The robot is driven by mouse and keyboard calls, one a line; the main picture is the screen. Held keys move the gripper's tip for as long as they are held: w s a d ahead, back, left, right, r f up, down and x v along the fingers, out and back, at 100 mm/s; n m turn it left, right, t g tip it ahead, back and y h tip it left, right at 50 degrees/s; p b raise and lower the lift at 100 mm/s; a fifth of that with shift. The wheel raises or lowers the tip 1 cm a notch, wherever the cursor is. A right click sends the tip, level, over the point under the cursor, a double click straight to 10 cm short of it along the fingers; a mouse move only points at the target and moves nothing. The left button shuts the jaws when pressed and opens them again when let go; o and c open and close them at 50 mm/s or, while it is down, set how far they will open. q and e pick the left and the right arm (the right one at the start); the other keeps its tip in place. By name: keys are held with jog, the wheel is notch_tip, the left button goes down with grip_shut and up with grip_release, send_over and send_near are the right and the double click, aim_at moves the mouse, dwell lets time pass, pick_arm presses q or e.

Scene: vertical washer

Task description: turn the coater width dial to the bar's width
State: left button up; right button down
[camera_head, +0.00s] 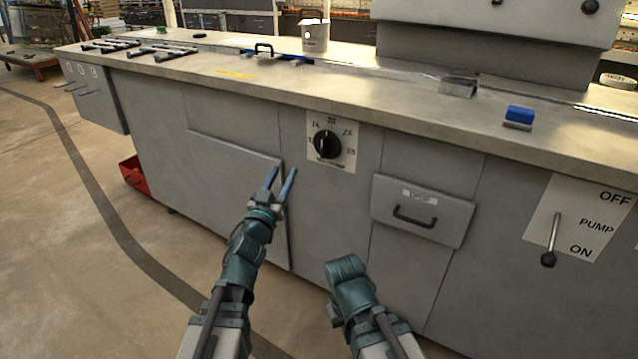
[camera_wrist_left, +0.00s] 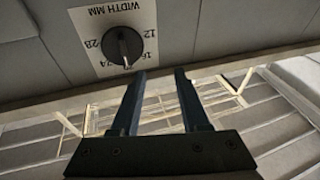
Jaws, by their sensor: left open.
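The width dial (camera_head: 327,144) is a round black knob on a white number plate (camera_head: 349,162) on the bench's front panel. It also shows in the left wrist view (camera_wrist_left: 122,46), where the plate reads WIDTH MM. I cannot read its setting for certain. My left gripper (camera_head: 282,172) is open and empty, left of and below the dial, apart from it. Its two blue fingers (camera_wrist_left: 160,75) also show in the wrist view. My right gripper's fingers are not visible.
A drawer with a black handle (camera_head: 414,217) is right of the dial. A pump lever (camera_head: 552,240) hangs farther right, its knob near ON. The bench top holds dark racks (camera_head: 162,51), a white canister (camera_head: 315,37) and a blue block (camera_head: 519,114). A red bin (camera_head: 133,175) stands left.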

aim_at(322, 150)
pick_arm(q)
jog(key=shift+s+d+f+m+h+b, duration=1.25)
jog(key=shift+f+m+h+b, duration=0.8)
jog(key=shift+h, duration=1.05)
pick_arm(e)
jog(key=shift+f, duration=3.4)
pick_arm(q)
jog(key=p+x, duration=0.4)
jog(key=x, duration=0.9)
jog(key=shift+w+d+r, duration=0.15)
jog(key=shift+w+d, duration=0.1)
jog(key=shift+d, duration=0.05)
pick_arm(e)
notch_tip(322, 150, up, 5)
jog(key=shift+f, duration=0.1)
pick_arm(q)
grip_shut()
